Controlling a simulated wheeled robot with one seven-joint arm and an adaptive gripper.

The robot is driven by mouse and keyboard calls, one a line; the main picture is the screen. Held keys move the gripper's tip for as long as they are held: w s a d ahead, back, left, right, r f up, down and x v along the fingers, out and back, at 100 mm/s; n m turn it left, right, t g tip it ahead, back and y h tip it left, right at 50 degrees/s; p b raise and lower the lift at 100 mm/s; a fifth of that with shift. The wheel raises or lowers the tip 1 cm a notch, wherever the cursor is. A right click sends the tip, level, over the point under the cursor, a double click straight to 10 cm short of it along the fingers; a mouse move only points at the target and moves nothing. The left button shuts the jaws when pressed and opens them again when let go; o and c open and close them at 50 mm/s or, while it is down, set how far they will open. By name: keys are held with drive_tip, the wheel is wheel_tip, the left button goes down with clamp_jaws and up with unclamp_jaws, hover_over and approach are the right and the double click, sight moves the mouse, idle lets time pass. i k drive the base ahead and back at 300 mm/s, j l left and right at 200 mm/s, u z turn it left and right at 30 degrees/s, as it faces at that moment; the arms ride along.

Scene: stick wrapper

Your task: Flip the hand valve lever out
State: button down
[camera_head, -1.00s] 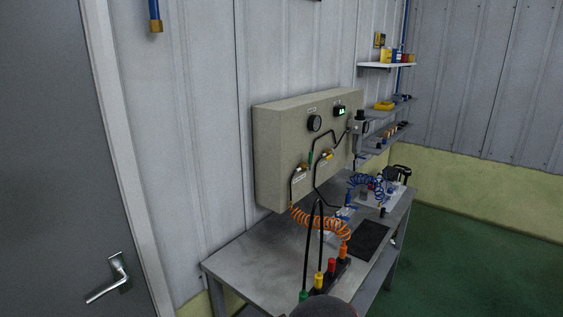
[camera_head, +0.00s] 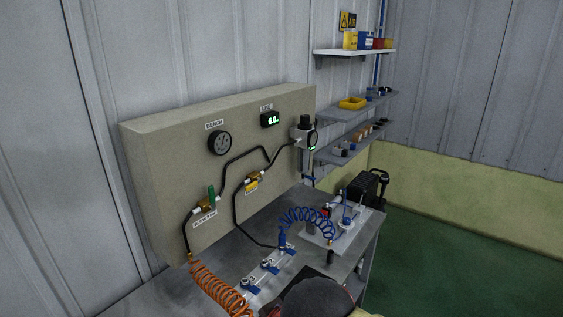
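The beige wall panel carries two brass valves. The left valve (camera_head: 204,207) has a green lever (camera_head: 211,194) standing up from it, with a white label below. The right valve (camera_head: 254,178) has a yellow part (camera_head: 252,186) on its front; its lever position is too small to tell. Black hoses join both valves. I cannot tell from the labels which one is the hand valve. A dark rounded part of my arm shows at the bottom edge; my gripper's fingers are not in view.
The panel (camera_head: 155,155) stands at the back of a grey bench (camera_head: 215,255) and bears a dial gauge (camera_head: 220,142) and green display (camera_head: 270,119). An orange coiled hose (camera_head: 218,288), a blue coiled hose (camera_head: 308,218) and blue fittings (camera_head: 268,266) occupy the bench. Shelves (camera_head: 352,52) hang right.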

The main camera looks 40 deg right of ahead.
sight(364, 191)
drive_tip(key=i+l, duration=0.1)
drive_tip(key=l, duration=0.4)
drive_tip(key=i+l, duration=0.1)
drive_tip(key=l, duration=0.45)
drive_tip(key=i+l, duration=0.1)
drive_tip(key=l, duration=0.4)
drive_tip(key=i+l, duration=0.1)
drive_tip(key=l, duration=0.4)
drive_tip(key=i+l, duration=0.1)
drive_tip(key=l, duration=0.45)
drive_tip(key=i+l, duration=0.15)
drive_tip(key=l, duration=0.35)
drive_tip(key=i+l, duration=0.1)
drive_tip(key=l, duration=0.4)
drive_tip(key=i+l, duration=0.1)
drive_tip(key=l, duration=0.45)
